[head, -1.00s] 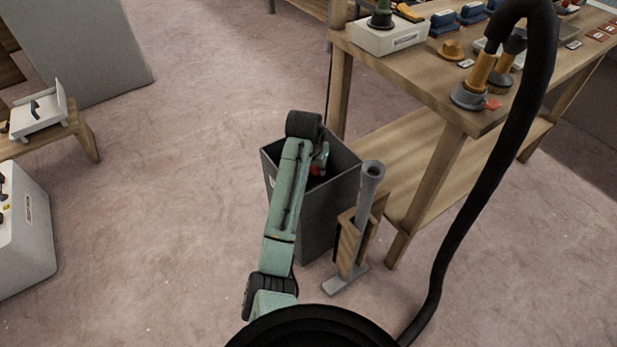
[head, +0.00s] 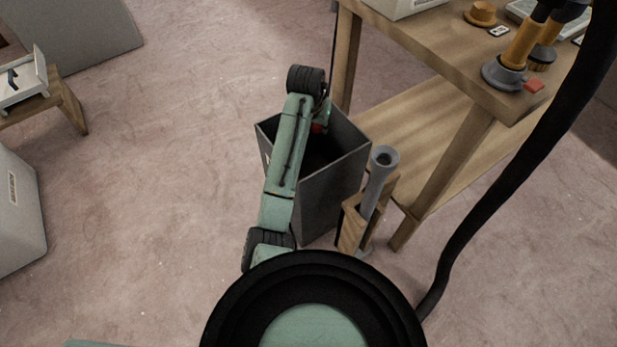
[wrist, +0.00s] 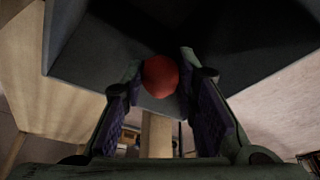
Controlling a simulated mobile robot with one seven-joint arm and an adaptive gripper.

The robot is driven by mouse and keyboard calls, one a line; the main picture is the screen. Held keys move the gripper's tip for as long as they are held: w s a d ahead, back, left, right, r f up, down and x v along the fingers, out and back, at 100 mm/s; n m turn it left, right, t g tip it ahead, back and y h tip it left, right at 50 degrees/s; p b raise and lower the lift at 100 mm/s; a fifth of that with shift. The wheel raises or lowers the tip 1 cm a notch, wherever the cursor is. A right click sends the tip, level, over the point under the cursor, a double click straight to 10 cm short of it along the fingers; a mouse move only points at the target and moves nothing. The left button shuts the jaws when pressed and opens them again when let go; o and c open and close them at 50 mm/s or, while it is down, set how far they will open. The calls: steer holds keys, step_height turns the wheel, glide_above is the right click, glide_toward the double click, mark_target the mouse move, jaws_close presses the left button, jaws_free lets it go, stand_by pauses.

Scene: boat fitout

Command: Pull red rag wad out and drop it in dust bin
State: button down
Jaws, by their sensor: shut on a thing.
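The red rag wad (wrist: 160,76) is a round, dark red lump between my two fingers in the wrist view. My gripper (wrist: 158,82) is shut on it. In the head view only a small bit of the wad (head: 319,128) shows beside my arm, and the fingers are mostly hidden behind my arm. The dust bin (head: 335,192) is a tall, grey, open-topped box on the floor. The wad and gripper appear at the far part of its mouth; their exact height against the rim is hard to tell. The bin's dark interior is shadowed and partly hidden.
A wooden workbench (head: 425,50) with a lower shelf stands right of the bin, carrying an orange-handled tool (head: 520,50). A grey tube in a wooden holder (head: 352,228) stands close by the bin's right side. A low wooden stool (head: 68,105) is left. The floor between is clear.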

step_height(320, 180, down, 2)
steer(key=shift+f+b, duration=0.15)
steer(key=shift+b, duration=0.65)
steer(key=c, duration=1.2)
jaws_free()
steer(key=v, duration=1.2)
